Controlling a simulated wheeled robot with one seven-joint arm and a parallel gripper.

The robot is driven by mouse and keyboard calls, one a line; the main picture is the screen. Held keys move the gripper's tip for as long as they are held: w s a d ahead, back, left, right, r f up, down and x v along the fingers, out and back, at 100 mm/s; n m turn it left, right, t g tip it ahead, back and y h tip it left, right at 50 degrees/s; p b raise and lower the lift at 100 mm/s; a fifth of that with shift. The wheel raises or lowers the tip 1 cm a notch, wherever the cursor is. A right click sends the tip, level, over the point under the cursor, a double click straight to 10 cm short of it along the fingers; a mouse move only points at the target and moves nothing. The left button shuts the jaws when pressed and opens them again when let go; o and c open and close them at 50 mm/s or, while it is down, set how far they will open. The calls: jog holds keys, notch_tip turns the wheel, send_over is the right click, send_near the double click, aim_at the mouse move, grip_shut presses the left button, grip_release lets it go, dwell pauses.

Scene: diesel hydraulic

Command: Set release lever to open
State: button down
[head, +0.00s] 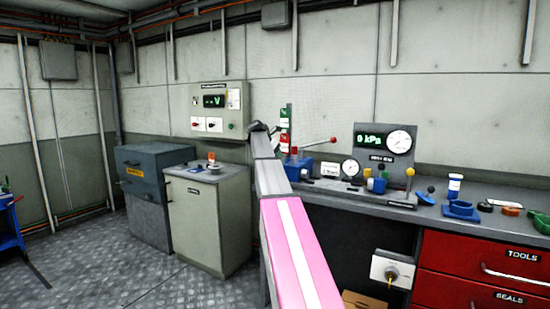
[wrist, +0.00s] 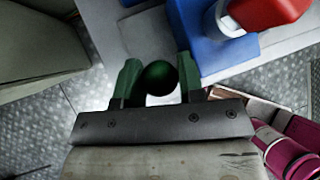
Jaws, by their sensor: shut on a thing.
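In the wrist view, my gripper (wrist: 157,88) has its two green fingers on either side of a dark green ball knob (wrist: 158,76), and is shut on it. I take this knob to be the end of the release lever; its shaft is hidden. A blue block (wrist: 208,42) with a red part (wrist: 268,10) and a white collar lies just beyond the fingers, to the right. In the head view, my arm hides the gripper and the green knob. The blue block (head: 298,167) stands at the bench's left end, near a long lever with a red knob (head: 333,140).
The bench carries a gauge panel reading 0 kPa (head: 383,151), a smaller gauge (head: 350,168), a yellow-knobbed lever (head: 410,172) and small loose parts. Red drawers (head: 470,262) stand below right. A grey-green cabinet (head: 208,220) stands left; floor is open before it.

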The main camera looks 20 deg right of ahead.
jog(key=shift+w+d, duration=0.1)
jog(key=c, duration=0.8)
grip_release()
jog(key=shift+o, duration=0.2)
jog(key=v, duration=1.1)
jog(key=shift+f, duration=0.15)
